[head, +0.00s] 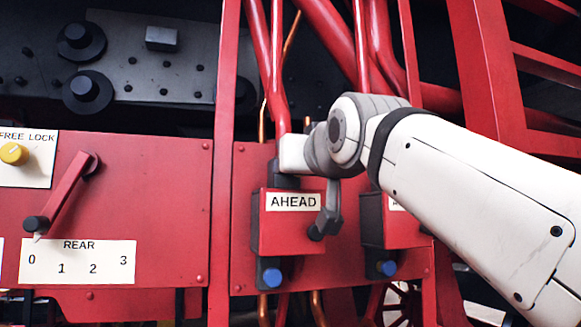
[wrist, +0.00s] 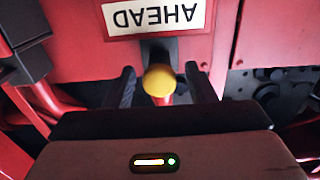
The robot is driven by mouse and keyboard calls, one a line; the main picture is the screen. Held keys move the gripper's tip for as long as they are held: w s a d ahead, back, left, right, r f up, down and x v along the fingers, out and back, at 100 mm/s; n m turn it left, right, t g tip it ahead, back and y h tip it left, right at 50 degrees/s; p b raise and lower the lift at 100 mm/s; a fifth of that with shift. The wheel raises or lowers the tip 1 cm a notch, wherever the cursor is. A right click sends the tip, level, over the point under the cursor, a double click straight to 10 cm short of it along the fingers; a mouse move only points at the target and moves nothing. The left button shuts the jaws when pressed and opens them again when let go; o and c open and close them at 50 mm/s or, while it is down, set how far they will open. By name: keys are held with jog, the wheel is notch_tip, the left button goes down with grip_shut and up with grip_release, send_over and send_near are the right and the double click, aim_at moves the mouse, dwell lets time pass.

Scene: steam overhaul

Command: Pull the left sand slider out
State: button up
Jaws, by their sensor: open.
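The left sand slider's box (head: 288,232) is red with a white AHEAD label (head: 293,202). In the wrist view, the label (wrist: 158,15) shows upside down. A round yellow knob (wrist: 159,80) stands out by the box edge near the label, on a dark mount. My gripper (wrist: 160,72) is open, with one dark finger on each side of the knob. A small gap shows on both sides. In the head view, my gripper (head: 285,180) is at the top of the box, and my wrist hides the yellow knob.
A second red box (head: 403,232) stands to the right, its label mostly covered by my arm. Blue knobs (head: 272,276) sit under both boxes. A red lever (head: 68,192) over a REAR scale is at the left. Red pipes (head: 277,60) run above.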

jog(key=b+v, duration=0.2)
jog(key=v, duration=0.5)
jog(key=shift+s, duration=0.4)
jog(key=shift+d, duration=0.15)
jog(key=w+d+f+m+g+h, duration=0.1)
jog(key=d+f+g, duration=0.1)
jog(key=f, duration=0.8)
jog(key=w+d+f+g+h, duration=0.1)
jog(key=w+f+g+h, duration=0.15)
jog(key=f, duration=0.85)
jog(key=w+d+f+m+g, duration=0.1)
jog(key=d+f+g, duration=0.1)
jog(key=f, duration=0.8)
jog(key=s+d+f+g, duration=0.1)
jog(key=s+f, duration=0.3)
jog(key=f, duration=0.5)
jog(key=s+d+f+g+h, duration=0.1)
jog(key=s+f+g, duration=0.3)
jog(key=f, duration=0.5)
jog(key=s+d+f+m+g, duration=0.1)
jog(key=s+f, duration=0.4)
jog(key=f, duration=0.5)
jog(key=shift+s+d+g, duration=0.3)
jog(key=shift+d+g, duration=0.55)
jog(key=shift+d, duration=0.35)
jog(key=shift+r+h, duration=0.1)
jog(key=shift+h, duration=0.15)
